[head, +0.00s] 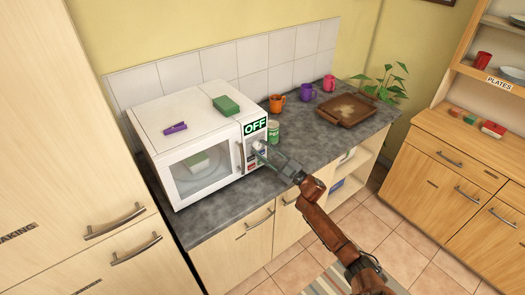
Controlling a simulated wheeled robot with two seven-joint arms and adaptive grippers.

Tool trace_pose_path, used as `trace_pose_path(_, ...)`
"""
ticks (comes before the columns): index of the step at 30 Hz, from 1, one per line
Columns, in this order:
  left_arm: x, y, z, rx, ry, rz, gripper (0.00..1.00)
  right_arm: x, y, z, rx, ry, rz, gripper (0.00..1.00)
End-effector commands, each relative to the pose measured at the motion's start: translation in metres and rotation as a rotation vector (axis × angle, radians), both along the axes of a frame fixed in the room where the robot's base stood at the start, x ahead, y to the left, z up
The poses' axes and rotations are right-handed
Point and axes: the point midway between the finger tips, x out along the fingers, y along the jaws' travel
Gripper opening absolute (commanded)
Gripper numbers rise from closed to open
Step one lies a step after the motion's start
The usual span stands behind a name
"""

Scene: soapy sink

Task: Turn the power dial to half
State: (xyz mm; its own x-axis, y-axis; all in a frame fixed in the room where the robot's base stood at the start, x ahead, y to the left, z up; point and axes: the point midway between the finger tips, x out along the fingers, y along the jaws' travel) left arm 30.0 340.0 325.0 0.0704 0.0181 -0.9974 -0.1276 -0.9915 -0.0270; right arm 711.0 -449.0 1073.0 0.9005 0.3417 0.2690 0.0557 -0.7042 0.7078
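The white microwave (160,128) stands on the grey counter with its door shut. A green display at the top of its front panel reads OFF (255,126). Below the display is a pale round dial (258,147), partly covered by my gripper; its pointer is too small to read. My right gripper (264,155) reaches in from the lower right, with its fingertips at the dial. Whether the fingers are closed on the dial or only beside it cannot be told. My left gripper is not in view.
A green can (274,131) stands close beside the panel. Behind are orange (277,103), purple (307,92) and pink (329,83) mugs. A brown tray (347,110) lies further right.

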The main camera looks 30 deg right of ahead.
Motion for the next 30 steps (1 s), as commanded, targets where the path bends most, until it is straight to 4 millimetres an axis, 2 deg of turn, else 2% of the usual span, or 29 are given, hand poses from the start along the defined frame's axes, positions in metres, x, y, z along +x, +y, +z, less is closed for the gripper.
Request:
trace_pose_path(5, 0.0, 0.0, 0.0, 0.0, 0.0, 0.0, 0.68, 0.0, 0.0, 0.0, 0.001, 0.0, 0.001, 0.44)
trace_pose_path(16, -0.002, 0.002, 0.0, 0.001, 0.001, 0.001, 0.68, -0.006, -0.002, -0.002, 0.001, 0.0, 0.0, 0.44)
trace_pose_path(20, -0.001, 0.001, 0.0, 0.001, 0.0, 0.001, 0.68, -0.023, -0.009, -0.008, 0.001, 0.003, 0.0, 0.44)
trace_pose_path(30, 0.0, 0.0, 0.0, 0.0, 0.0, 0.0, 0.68, -0.085, -0.033, -0.027, 0.0, 0.002, 0.0, 0.44)
